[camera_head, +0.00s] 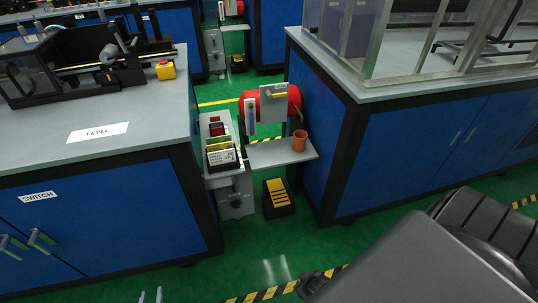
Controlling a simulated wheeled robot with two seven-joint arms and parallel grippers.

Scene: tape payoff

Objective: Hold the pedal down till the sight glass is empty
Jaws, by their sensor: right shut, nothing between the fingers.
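The pedal (278,198), a black box with yellow ribs, sits on the green floor between the two blue benches. Above it is a red tank (294,100) with a grey panel. A narrow pale upright strip (250,113) on its left side may be the sight glass; its level is too small to read. My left gripper (151,296) shows only as two pale fingertips at the bottom edge, apart with nothing seen between them. My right gripper (313,283) is dark, shut and empty, in front of the pedal and well apart from it. My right arm covers the lower right.
A grey shelf (266,157) with an orange cup (300,140) juts out above the pedal. A grey stand (236,203) is left of the pedal. Blue benches (98,215) flank the gap. Green floor in front of the pedal is clear, with a black-and-yellow stripe (262,295).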

